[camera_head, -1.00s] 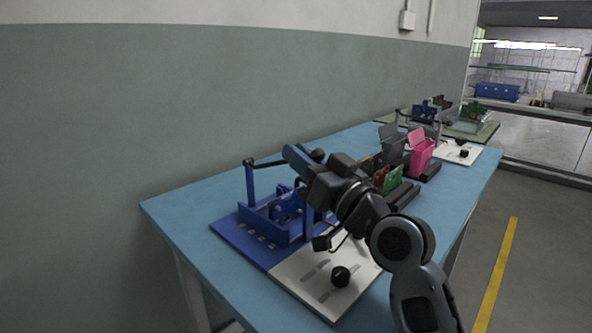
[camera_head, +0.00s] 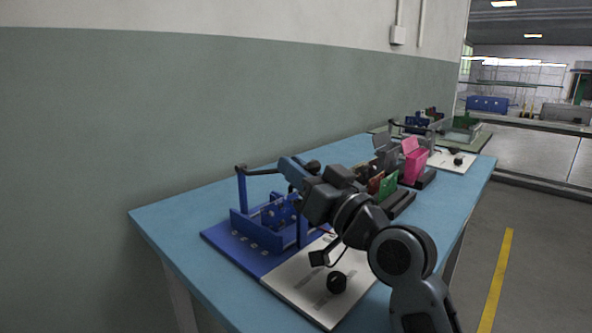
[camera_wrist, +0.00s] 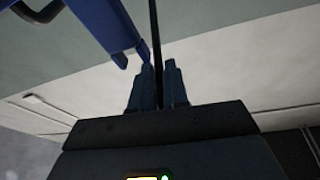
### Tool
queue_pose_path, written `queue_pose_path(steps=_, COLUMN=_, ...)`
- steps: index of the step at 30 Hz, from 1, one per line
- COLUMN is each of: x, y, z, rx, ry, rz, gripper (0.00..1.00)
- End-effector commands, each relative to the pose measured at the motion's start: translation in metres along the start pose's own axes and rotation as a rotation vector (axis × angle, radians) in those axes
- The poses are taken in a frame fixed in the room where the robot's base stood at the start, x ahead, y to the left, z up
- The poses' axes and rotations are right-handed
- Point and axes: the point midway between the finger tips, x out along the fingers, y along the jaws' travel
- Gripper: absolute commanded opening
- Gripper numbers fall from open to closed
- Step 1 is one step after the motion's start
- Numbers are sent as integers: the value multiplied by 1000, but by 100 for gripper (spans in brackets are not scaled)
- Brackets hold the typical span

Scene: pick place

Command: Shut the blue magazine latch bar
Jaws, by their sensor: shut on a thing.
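The blue magazine (camera_head: 268,238) is a blue open frame with uprights, on a blue base plate at the near end of the table. The dark latch bar (camera_head: 262,171) runs across the top of its uprights, from the left post toward a dark knob on the right. My gripper (camera_head: 287,164) is at this bar, above the magazine, and hides part of it. In the wrist view, the fingers (camera_wrist: 158,85) are closed around a thin dark bar (camera_wrist: 154,28), and a blue part of the magazine (camera_wrist: 108,28) is just left of them. The magazine's right side is partly behind my arm.
A white panel with a black knob (camera_head: 337,283) lies right of the magazine, below my arm. Pink (camera_head: 413,165), green (camera_head: 388,184) and grey holders stand farther along the blue table (camera_head: 180,217). A wall runs along the left.

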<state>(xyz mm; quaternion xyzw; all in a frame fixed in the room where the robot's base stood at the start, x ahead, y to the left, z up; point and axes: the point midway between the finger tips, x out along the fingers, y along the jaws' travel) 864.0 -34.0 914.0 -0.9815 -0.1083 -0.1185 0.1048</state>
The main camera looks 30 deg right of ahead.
Motion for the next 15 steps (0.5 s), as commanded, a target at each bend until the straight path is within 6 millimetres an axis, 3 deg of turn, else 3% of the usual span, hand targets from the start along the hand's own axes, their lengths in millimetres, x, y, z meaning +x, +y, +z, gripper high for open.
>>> queue_pose_path(steps=1, x=-2, y=8, z=-2, rx=-5, ry=4, rz=17, gripper=0)
queue_pose_path(steps=4, x=-2, y=8, z=-2, rx=-5, ry=4, rz=17, gripper=0)
queue_pose_path(steps=5, x=-2, y=8, z=-2, rx=-5, ry=4, rz=17, gripper=15)
queue_pose_path(steps=15, x=-1, y=5, z=-1, rx=-2, ry=2, rz=9, gripper=48)
